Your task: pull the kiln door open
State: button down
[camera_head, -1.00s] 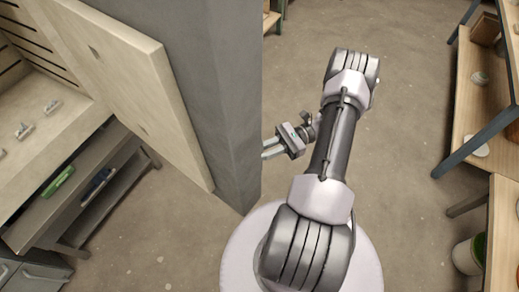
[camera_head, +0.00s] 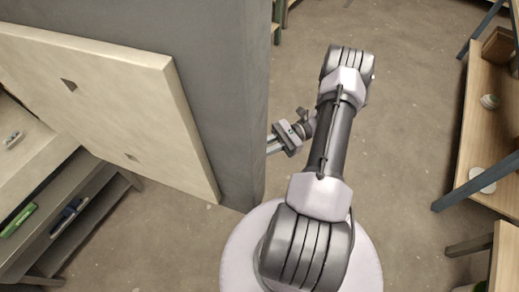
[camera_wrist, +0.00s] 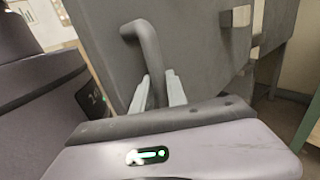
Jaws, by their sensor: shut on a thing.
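The kiln door is a thick grey slab (camera_head: 220,90) with a cream inner lining (camera_head: 110,105), standing swung open on the left in the head view. My gripper (camera_head: 271,148) is at its outer grey face, with the fingertips hidden behind the door's edge. In the wrist view the grey door face (camera_wrist: 195,45) carries a bent bar handle (camera_wrist: 148,45). The pale fingers of my gripper (camera_wrist: 158,92) are shut on the lower part of this handle, one on each side of it. The kiln's inside is not clearly shown.
A grey bench (camera_head: 85,200) with a green item (camera_head: 18,220) and a blue item stands left, beyond the door. Wooden shelving (camera_head: 487,130) with small pots stands along the right. The floor between (camera_head: 420,130) is clear.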

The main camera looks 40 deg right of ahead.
jog(key=shift+w+d, duration=0.15)
jog(key=shift+d, duration=0.05)
dwell(0.3)
jog(key=c, duration=1.3)
grip_release()
jog(key=shift+a, duration=0.1)
